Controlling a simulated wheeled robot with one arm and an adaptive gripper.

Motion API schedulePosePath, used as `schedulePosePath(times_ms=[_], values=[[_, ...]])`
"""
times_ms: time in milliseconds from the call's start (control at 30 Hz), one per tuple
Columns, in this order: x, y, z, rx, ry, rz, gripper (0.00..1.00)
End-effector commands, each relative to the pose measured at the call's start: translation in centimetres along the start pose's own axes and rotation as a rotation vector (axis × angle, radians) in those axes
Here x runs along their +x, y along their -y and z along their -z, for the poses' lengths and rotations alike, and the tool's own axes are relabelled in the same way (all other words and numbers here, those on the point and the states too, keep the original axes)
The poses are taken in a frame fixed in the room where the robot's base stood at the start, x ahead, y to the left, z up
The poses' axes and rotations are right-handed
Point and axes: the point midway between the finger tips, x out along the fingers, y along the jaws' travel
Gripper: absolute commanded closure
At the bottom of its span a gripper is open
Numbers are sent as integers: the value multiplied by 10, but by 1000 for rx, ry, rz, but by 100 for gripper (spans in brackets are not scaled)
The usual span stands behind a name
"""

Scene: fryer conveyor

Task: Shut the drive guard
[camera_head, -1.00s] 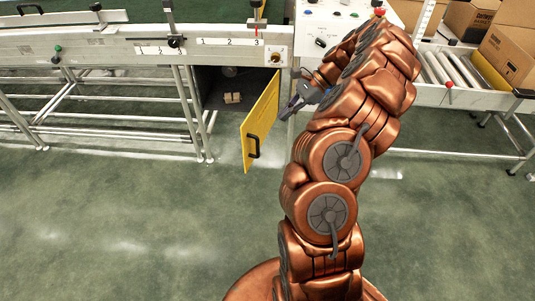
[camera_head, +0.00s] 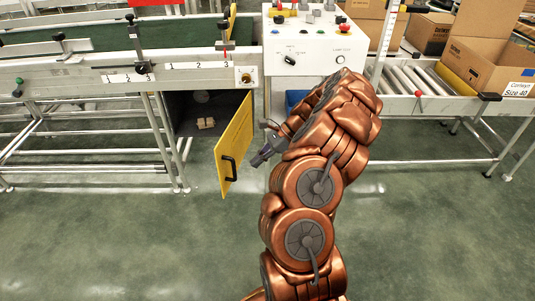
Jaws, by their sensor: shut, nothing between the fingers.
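The drive guard (camera_head: 235,143) is a yellow panel with a black handle (camera_head: 230,168). It stands swung open at the right end of the conveyor frame, pointing toward me. The dark drive compartment (camera_head: 203,103) behind it is exposed, with small light blocks inside. My gripper (camera_head: 257,161) is shut and empty. It is just right of the guard, at about the height of the handle, and a narrow gap of floor shows between them in the picture. Whether it touches the panel in depth is hard to tell.
The conveyor (camera_head: 110,65) with its metal legs spans the left. A white control box (camera_head: 312,48) with knobs and buttons stands behind my arm. A roller conveyor (camera_head: 410,80) with cardboard boxes (camera_head: 490,55) is on the right. The green floor in front is clear.

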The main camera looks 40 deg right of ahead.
Motion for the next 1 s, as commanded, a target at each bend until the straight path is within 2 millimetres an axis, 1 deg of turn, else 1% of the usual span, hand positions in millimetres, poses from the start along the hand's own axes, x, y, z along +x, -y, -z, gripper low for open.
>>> schedulePosePath(times_ms=[33, 67, 200, 333, 500, 867, 1000], values=[[11, -1, 1, 0, 3, -5, 100], [15, -1, 0, -1, 3, -4, 100], [27, 0, -13, -2, 0, 0, 100], [36, -1, -22, -2, 1, -3, 100], [39, 0, -26, -1, 0, -1, 100], [39, 0, -27, 0, 0, 1, 100], [42, 2, -32, 5, -1, 7, 100]])
